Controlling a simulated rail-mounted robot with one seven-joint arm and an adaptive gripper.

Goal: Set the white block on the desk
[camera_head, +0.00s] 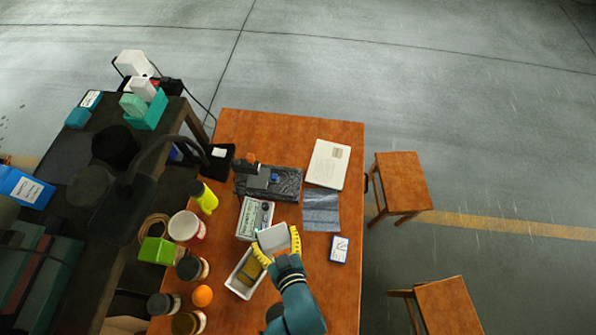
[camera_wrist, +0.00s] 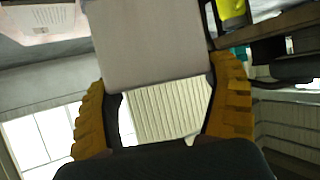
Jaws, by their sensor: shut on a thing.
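The white block (camera_head: 272,237) is gripped between the yellow fingers of my gripper (camera_head: 277,241). In the wrist view the pale, flat-faced block (camera_wrist: 150,45) fills the upper middle, between the two fingers of the gripper (camera_wrist: 160,78). The desk (camera_head: 285,122) is an orange-brown wooden top. The block is over its lower middle, overlapping the white tray's upper edge in the head view. How high it is above the desk I cannot tell.
A white tray (camera_head: 240,288) and a grey-green device (camera_head: 254,218) lie close by the block. A dark plate (camera_head: 290,183), grey cloth (camera_head: 321,210), white case (camera_head: 329,165) and blue-white box (camera_head: 339,249) lie further right. Jars and an orange ball (camera_head: 202,296) crowd the left. Bare desk shows at the top and lower right.

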